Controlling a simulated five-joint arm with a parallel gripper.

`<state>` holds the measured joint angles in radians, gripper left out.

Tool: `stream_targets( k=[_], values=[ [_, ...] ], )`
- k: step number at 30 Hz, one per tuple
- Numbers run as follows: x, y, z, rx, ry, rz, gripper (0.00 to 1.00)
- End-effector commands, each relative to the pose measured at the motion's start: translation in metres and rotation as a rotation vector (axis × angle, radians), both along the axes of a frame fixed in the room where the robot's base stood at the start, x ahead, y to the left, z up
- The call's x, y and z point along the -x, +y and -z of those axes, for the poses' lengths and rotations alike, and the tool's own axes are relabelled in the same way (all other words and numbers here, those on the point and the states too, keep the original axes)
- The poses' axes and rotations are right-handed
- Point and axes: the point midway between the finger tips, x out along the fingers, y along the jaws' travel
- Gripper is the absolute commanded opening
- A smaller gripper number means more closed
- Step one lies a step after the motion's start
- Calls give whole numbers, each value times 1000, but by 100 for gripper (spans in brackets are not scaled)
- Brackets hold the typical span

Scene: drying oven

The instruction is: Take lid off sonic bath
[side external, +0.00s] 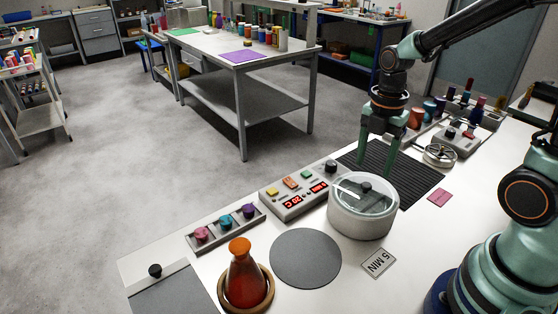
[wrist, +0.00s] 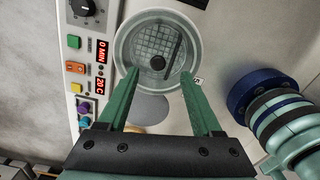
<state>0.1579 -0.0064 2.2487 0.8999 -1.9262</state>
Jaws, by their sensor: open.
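The sonic bath (side external: 362,218) is a round white tub on the bench, and it also shows in the wrist view (wrist: 122,52). Its clear lid (side external: 350,188) sits on top, with a dark knob (side external: 366,187) in the middle; the knob also shows in the wrist view (wrist: 158,62). A mesh shows through the lid. My gripper (side external: 376,164) is above and behind the bath in the side view. Its green fingers (wrist: 158,76) are open and empty, apart from the knob, which appears between their tips in the wrist view.
A control panel (side external: 296,198) with red displays stands left of the bath. A grey round mat (side external: 305,258) lies bare in front. A ribbed black mat (side external: 408,180) lies behind. A "5 MIN" card (side external: 379,263) lies near the bath.

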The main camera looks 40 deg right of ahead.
Motion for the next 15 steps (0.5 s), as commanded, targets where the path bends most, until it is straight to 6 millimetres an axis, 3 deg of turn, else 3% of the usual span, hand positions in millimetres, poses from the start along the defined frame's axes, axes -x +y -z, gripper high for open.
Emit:
stream_targets(
  k=[5,15],
  values=[
    [0,1,11,-1,2,0,66],
    [-2,3,53,0,3,1,66]
  ],
)
